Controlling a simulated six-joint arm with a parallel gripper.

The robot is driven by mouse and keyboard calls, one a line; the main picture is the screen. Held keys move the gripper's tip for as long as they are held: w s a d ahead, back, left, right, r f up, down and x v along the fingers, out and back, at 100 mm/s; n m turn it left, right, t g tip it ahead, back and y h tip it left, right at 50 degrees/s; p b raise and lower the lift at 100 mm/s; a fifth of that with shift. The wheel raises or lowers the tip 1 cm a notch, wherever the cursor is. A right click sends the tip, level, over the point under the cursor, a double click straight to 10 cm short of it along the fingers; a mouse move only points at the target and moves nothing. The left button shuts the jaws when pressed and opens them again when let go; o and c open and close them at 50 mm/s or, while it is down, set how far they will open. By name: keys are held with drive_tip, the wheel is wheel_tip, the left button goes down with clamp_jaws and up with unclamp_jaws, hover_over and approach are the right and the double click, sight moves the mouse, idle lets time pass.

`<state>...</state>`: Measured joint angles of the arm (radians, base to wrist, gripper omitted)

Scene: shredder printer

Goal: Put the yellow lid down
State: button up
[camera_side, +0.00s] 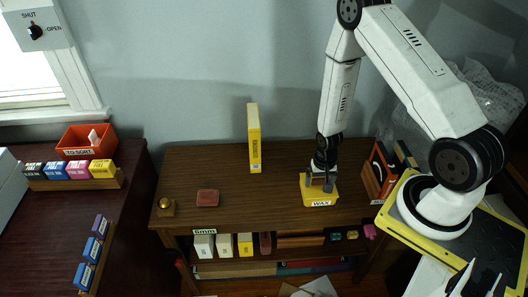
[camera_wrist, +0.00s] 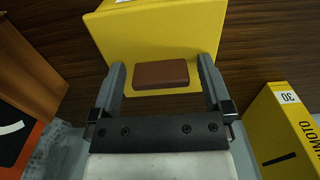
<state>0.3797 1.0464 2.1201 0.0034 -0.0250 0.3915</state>
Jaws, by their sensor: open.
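The yellow lid (camera_wrist: 150,35) shows in the wrist view as a flat yellow top with a brown block (camera_wrist: 161,75) on it. In the side view it is on the yellow box labelled WAX (camera_side: 320,202), at the right of the wooden table; I cannot make out a seam between lid and box. My gripper (camera_side: 321,184) is right above it, pointing down. In the wrist view my gripper's fingers (camera_wrist: 161,85) are open, one on each side of the brown block, with a gap on both sides.
A tall yellow box (camera_side: 254,138) stands at the back of the table (camera_side: 270,215). A reddish-brown block (camera_side: 207,198) and a small brass-topped piece (camera_side: 166,206) lie left. Upright books (camera_side: 379,172) stand close on the right. The table between block and WAX box is clear.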

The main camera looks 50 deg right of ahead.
sight(321, 179)
drive_tip(key=shift+c, duration=0.2)
drive_tip(key=c, duration=1.2)
drive_tip(key=shift+c, duration=0.2)
drive_tip(key=shift+r, duration=0.2)
drive_tip(key=shift+r, duration=4.8)
